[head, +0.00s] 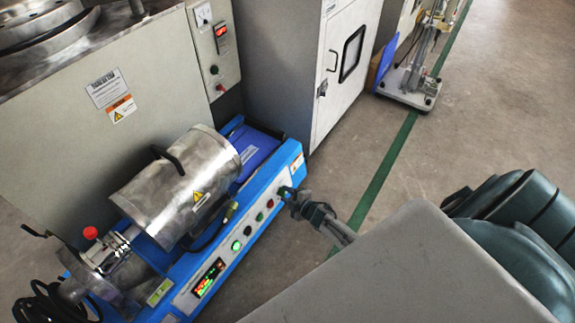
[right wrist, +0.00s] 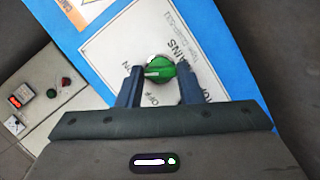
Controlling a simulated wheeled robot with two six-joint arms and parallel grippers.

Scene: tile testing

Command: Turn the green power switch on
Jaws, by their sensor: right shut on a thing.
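The green power switch (right wrist: 160,70) is a round knob on a white label plate (right wrist: 112,52) marked MAINS, with OFF printed below the knob. A pale mark on the knob lies roughly sideways in the right wrist view. My right gripper (right wrist: 160,74) has one finger on each side of the knob and is shut on it. In the head view, my right gripper (head: 286,193) is at the right end of the front panel of the blue machine (head: 230,240), and it largely hides the switch there. My left gripper is not in view.
Along the panel are a lit display (head: 208,277), a green button (head: 237,245) and several other buttons. A metal drum (head: 165,185) sits on the machine. A grey cabinet (head: 345,60) stands behind.

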